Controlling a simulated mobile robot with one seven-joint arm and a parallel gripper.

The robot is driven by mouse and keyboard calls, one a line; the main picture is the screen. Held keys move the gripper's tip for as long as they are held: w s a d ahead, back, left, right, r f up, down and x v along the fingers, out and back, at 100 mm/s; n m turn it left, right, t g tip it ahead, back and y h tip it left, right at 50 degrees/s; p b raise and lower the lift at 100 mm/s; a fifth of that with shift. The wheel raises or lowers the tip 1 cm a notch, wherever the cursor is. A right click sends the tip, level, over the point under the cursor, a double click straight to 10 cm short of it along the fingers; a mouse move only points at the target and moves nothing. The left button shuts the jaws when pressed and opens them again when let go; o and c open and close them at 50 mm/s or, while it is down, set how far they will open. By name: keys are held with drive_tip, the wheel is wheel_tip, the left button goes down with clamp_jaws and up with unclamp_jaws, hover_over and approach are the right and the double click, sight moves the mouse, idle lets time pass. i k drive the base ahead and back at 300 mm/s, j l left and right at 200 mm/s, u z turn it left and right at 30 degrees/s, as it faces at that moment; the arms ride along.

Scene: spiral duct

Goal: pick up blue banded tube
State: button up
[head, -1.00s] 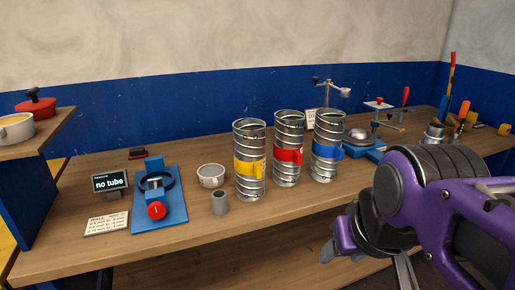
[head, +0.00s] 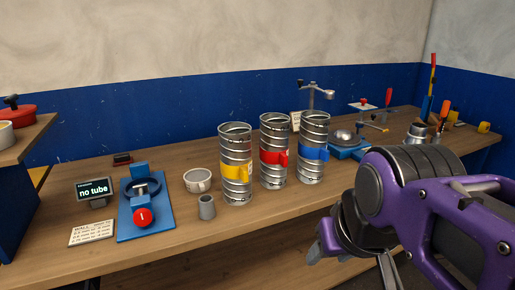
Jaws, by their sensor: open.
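The blue banded tube (head: 313,153) is a silver spiral duct with a blue band and a blue tab. It stands upright on the wooden bench, the rightmost of three tubes. The red banded tube (head: 275,152) stands just left of it, and the yellow banded tube (head: 236,165) left of that. My gripper (head: 318,250) is at the lower right, in front of the bench edge and apart from the tubes. It is open and holds nothing visible; part of it is hidden by my purple arm.
A blue fixture with a red knob (head: 143,217), a "no tube" display (head: 94,191), a white cup (head: 197,180) and a small grey cylinder (head: 207,207) sit left of the tubes. Tools and a blue scale-like device (head: 345,151) stand to the right. The front bench strip is clear.

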sight(313, 152)
drive_tip(key=i+l+u, duration=0.3)
drive_tip(key=i+l, duration=0.2)
drive_tip(key=l, duration=0.25)
drive_tip(key=i+l+u, duration=0.1)
drive_tip(key=i+l, duration=0.15)
drive_tip(key=l, duration=0.15)
